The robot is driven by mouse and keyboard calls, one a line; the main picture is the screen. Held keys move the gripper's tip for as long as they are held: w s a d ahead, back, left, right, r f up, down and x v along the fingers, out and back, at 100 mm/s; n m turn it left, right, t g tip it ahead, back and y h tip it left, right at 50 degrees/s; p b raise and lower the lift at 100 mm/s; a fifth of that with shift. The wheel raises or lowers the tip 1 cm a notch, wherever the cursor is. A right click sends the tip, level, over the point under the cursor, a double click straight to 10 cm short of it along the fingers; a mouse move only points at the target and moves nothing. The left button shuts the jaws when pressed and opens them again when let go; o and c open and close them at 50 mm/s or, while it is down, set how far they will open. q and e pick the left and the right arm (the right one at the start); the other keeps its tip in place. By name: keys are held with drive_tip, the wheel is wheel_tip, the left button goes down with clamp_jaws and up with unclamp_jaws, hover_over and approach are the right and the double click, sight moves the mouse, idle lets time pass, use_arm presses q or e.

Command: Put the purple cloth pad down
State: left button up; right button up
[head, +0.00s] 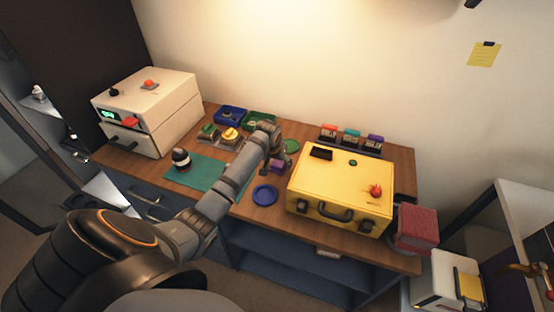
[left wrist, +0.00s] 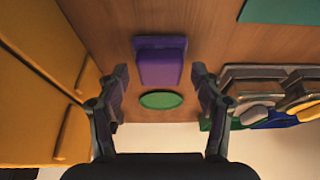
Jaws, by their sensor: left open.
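The purple cloth pad (head: 277,167) is on the wooden table, left of the yellow case. In the left wrist view the purple pad (left wrist: 160,66) is a raised block on a flat, wider base, and nothing holds it. My left gripper (head: 279,157) is over the table close to the pad, partly hidden by its own arm. In the left wrist view the left gripper (left wrist: 158,77) is open, with one finger on each side of the pad and a gap to both. My right gripper is not in view.
A green disc (head: 291,146) lies close behind the pad; a blue dish (head: 265,194) lies in front. The yellow case (head: 340,190) stands close on the right. A teal mat (head: 207,177) lies to the left, with holders (head: 220,138) and a blue tray (head: 230,115) behind.

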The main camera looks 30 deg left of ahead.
use_arm(q)
drive_tip(key=v, duration=1.2)
